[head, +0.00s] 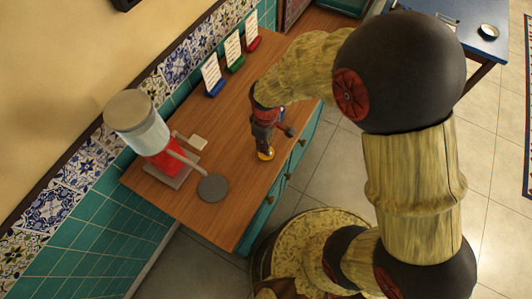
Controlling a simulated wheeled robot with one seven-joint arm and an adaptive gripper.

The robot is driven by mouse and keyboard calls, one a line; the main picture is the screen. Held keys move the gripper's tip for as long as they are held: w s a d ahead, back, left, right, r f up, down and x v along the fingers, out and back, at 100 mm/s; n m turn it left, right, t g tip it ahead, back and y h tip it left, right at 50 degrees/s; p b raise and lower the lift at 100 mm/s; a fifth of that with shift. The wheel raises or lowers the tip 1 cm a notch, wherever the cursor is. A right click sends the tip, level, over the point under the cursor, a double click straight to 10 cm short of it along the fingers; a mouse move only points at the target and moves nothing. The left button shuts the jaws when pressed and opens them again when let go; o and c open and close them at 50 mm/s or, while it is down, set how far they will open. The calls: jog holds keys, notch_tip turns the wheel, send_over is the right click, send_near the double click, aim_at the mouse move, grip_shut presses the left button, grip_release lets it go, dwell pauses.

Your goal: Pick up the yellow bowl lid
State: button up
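A small yellow object (265,154), seemingly the yellow bowl lid, shows at the tips of my gripper (265,146), near the middle of the wooden counter. Only a small part of it is visible; the fingers cover the rest. My gripper points down at it from above. I cannot tell whether the fingers are closed on it or only around it, nor whether it touches the counter.
A dispenser with a glass jar and red body (150,140) stands on the counter's left, with a grey disc (212,187) in front. Three card holders (234,55) stand along the tiled wall. A blue table (470,30) is at the upper right. The counter right of the disc is clear.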

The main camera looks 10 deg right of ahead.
notch_tip(320, 180, down, 3)
jog(key=shift+r+b, duration=0.1)
jog(key=shift+b, duration=0.2)
grip_shut()
jog(key=shift+r, duration=0.1)
